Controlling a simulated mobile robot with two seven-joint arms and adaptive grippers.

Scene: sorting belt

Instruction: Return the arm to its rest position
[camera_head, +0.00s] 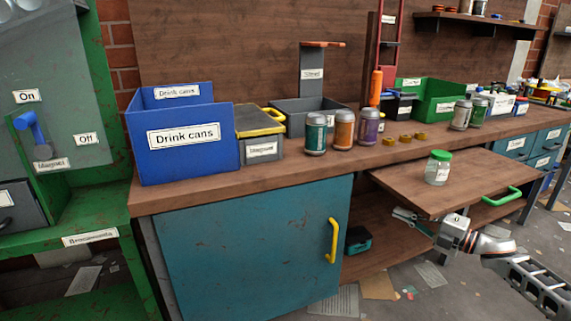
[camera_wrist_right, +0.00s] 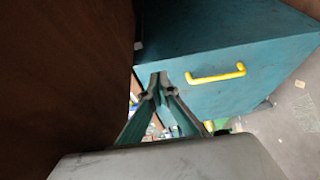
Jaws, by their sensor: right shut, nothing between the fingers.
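My right gripper (camera_head: 402,214) shows at the lower right of the head view, its arm coming in from the right edge. Its fingers are shut and hold nothing. It is in front of the open space under the workbench, at the front edge of the pulled-out wooden board (camera_head: 400,187). In the right wrist view the shut fingers (camera_wrist_right: 160,82) point toward the teal cabinet (camera_wrist_right: 215,60) with the yellow handle. A dark brown surface (camera_wrist_right: 60,70) fills the left of that view. My left gripper is not in view.
A glass jar with a green lid (camera_head: 438,168) stands on the pulled-out board, which has a green handle (camera_head: 502,197). On the workbench (camera_head: 225,190) stand several cans, the blue "Drink cans" bin (camera_head: 183,160) and green bin (camera_head: 435,95). Papers lie on the floor.

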